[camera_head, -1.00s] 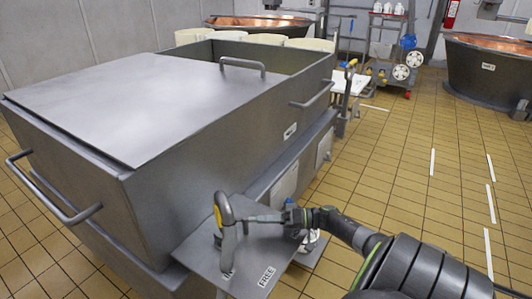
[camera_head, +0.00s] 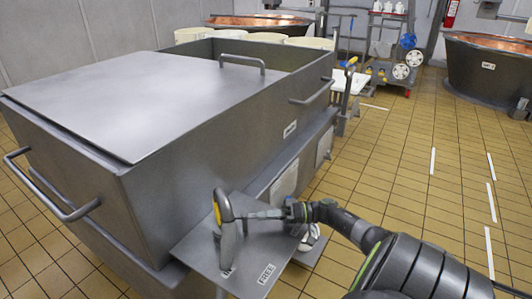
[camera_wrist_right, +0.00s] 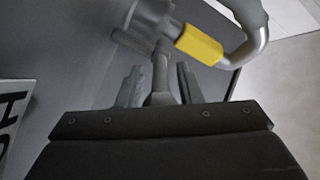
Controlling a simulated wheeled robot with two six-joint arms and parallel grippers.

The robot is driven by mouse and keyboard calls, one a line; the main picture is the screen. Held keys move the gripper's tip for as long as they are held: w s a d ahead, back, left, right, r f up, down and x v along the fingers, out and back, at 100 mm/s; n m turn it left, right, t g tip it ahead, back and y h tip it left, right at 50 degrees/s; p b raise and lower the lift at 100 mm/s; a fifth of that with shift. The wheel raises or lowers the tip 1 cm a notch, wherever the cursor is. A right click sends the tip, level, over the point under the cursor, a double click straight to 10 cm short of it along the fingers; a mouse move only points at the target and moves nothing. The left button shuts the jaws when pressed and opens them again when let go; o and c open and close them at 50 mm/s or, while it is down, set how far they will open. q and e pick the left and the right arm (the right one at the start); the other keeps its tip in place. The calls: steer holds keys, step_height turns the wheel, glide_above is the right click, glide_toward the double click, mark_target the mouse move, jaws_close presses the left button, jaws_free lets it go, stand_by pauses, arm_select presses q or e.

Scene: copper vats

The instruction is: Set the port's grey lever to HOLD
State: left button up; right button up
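A grey plate (camera_head: 195,250) juts from the vat's near lower corner. It bears a FREE label (camera_head: 266,275) and a second label (camera_head: 228,271), partly hidden behind the handle; letters like "HO" show in the right wrist view (camera_wrist_right: 12,115). A curved grey handle (camera_head: 228,225) with a yellow band stands over the plate; the band also shows in the right wrist view (camera_wrist_right: 199,45). My right gripper (camera_head: 250,214) is beside it. In the right wrist view a grey bar, seemingly the lever (camera_wrist_right: 160,75), lies between my open fingers (camera_wrist_right: 158,88), with gaps visible. My left gripper is out of view.
The large grey vat (camera_head: 210,160) with side handles fills the left and middle. Copper vats (camera_head: 485,70) and a trolley (camera_head: 395,45) stand behind. The tiled floor (camera_head: 410,160) to the right is mostly clear.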

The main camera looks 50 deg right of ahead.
stand_by(0.3)
